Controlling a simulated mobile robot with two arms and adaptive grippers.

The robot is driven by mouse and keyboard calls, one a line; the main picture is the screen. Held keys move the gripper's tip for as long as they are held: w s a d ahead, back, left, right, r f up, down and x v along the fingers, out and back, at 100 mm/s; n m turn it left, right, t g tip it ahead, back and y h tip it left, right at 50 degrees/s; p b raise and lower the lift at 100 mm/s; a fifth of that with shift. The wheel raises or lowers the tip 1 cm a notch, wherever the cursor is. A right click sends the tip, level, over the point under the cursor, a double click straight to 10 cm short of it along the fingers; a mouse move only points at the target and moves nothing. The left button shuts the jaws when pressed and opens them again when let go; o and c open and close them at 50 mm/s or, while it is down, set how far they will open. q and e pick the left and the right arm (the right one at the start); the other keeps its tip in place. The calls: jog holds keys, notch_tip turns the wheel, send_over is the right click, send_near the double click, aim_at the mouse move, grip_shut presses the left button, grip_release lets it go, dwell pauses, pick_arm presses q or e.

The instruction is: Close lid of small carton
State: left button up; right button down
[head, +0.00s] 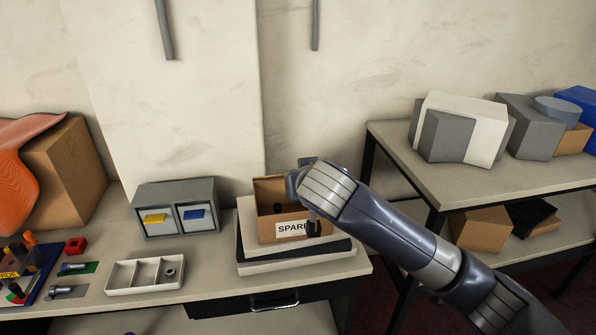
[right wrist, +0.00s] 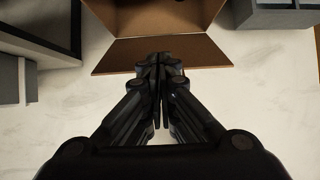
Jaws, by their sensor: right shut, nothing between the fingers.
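The small carton (head: 267,227) is brown with a white label that reads in part "SPAR". It sits on top of a low stack on the table. Its lid (head: 269,189) stands raised at the back, and the carton is open. In the right wrist view the lid (right wrist: 120,57) shows as a flat brown flap along the carton's (right wrist: 160,18) edge. My right gripper (right wrist: 160,62) is shut and empty, its fingertips overlapping the flap; I cannot tell if they touch. In the head view my right wrist hides the carton's right part. My left gripper is not in view.
The stack (head: 300,262) under the carton has pale and black layers. A grey drawer cabinet (head: 174,191) stands to the left, with a white divided tray (head: 117,291) in front. A wall is close behind. A shelf table (head: 395,155) with boxes stands to the right.

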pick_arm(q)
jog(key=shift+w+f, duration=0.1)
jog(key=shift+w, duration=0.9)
pick_arm(e)
jog(key=f, duration=0.1)
jog(key=s+f, duration=0.1)
jog(key=f, duration=0.1)
jog(key=shift+s+d+f, duration=0.1)
jog(key=shift+d, duration=0.05)
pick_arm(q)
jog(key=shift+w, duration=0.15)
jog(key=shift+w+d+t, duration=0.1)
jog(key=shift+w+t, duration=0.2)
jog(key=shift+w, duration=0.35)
